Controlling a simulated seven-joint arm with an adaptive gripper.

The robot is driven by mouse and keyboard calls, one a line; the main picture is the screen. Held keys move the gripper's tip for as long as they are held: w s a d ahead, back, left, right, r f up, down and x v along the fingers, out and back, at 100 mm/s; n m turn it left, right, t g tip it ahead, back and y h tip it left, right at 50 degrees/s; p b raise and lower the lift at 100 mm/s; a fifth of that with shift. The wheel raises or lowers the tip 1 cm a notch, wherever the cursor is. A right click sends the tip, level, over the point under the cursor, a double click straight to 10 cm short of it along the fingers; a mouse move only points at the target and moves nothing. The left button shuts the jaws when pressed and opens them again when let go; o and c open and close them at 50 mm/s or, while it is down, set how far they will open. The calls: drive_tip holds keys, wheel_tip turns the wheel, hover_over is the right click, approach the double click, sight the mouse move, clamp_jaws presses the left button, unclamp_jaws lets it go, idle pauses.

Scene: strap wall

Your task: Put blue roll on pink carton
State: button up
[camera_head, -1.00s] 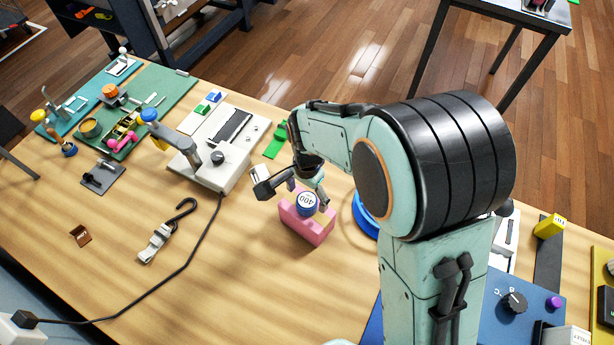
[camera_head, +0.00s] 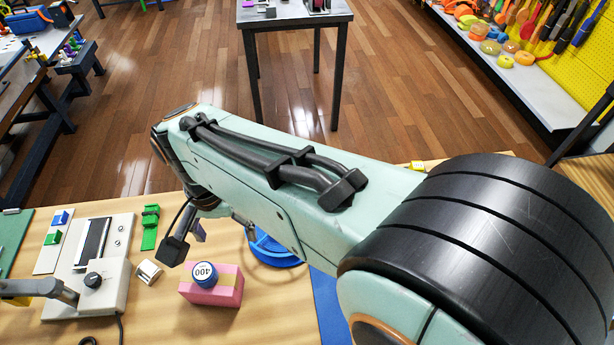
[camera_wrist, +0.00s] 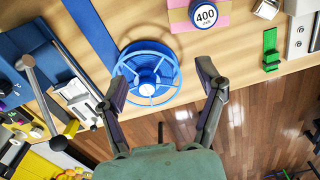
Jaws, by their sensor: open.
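The blue roll (camera_head: 205,274) has a white top marked 400 and sits on the pink carton (camera_head: 226,292) on the wooden table. In the head view my arm hides most of the gripper, which is behind and above the carton.
A blue spoked wheel (camera_wrist: 148,76) lies on the table beside the carton. A grey-white device (camera_head: 90,268) stands further left. The table in front of the carton is clear.

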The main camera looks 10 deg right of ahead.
drive_tip(key=s+d+n, duration=0.2)
drive_tip(key=s+d, duration=1.1)
drive_tip(key=d, duration=0.3)
drive_tip(key=shift+r+y, duration=0.3)
drive_tip(key=shift+y, duration=0.1)
